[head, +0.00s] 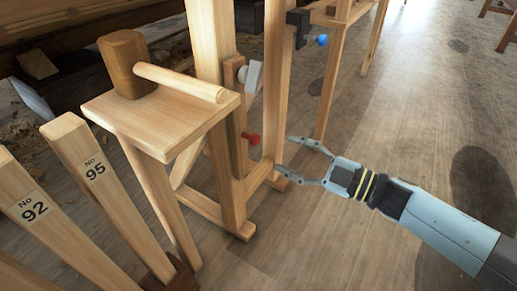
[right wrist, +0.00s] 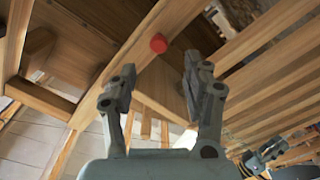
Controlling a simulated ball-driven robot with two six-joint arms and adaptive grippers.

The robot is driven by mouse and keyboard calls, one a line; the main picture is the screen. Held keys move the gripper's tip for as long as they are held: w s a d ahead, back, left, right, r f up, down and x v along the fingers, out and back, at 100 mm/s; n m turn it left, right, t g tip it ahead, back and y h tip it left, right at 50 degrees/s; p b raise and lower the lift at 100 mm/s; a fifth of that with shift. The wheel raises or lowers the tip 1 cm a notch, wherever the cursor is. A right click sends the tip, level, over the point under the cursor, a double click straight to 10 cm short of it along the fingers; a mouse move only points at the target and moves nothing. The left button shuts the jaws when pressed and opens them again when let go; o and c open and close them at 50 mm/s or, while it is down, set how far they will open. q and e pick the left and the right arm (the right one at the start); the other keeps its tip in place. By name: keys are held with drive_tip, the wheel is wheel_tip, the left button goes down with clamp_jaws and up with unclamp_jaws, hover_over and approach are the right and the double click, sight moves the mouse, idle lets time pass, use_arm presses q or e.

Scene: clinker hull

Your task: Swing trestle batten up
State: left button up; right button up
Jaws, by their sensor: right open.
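A narrow wooden batten (head: 237,125) hangs at the trestle (head: 206,45), with a pale grey lever (head: 250,76) near its top. A red knob (head: 251,138) sticks out at its lower part. My right gripper (head: 288,155) is open and empty, to the right of the knob and slightly lower, its fingers pointing left towards the trestle. In the right wrist view the red knob (right wrist: 158,43) lies just beyond the two fingertips, apart from them. A grey and black part, likely my left gripper (right wrist: 265,158), shows small at the lower right; its fingers are unclear.
A small wooden bench (head: 160,120) with a block and a round bar stands left of the batten. Posts marked 92 (head: 35,205) and 95 (head: 92,165) stand at the left. A blue knob (head: 321,41) is on a black clamp behind.

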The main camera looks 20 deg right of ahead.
sight(258, 141)
drive_tip(key=b+x, duration=0.1)
drive_tip(key=x, duration=0.4)
drive_tip(key=b+x, duration=0.1)
drive_tip(key=x, duration=0.2)
drive_tip(key=shift+w+a, duration=0.2)
drive_tip(key=shift+w, duration=0.15)
drive_tip(key=shift+w+a, duration=0.25)
drive_tip(key=shift+w, duration=0.1)
use_arm(q)
drive_tip(key=shift+w+d+f+t, duration=0.15)
drive_tip(key=shift+w+d+t, duration=0.05)
drive_tip(key=shift+w+t, duration=0.3)
drive_tip(key=shift+w+d+f+t, duration=0.15)
drive_tip(key=shift+w+t, duration=0.25)
drive_tip(key=shift+w, duration=0.15)
use_arm(e)
drive_tip(key=shift+c, duration=0.2)
clamp_jaws()
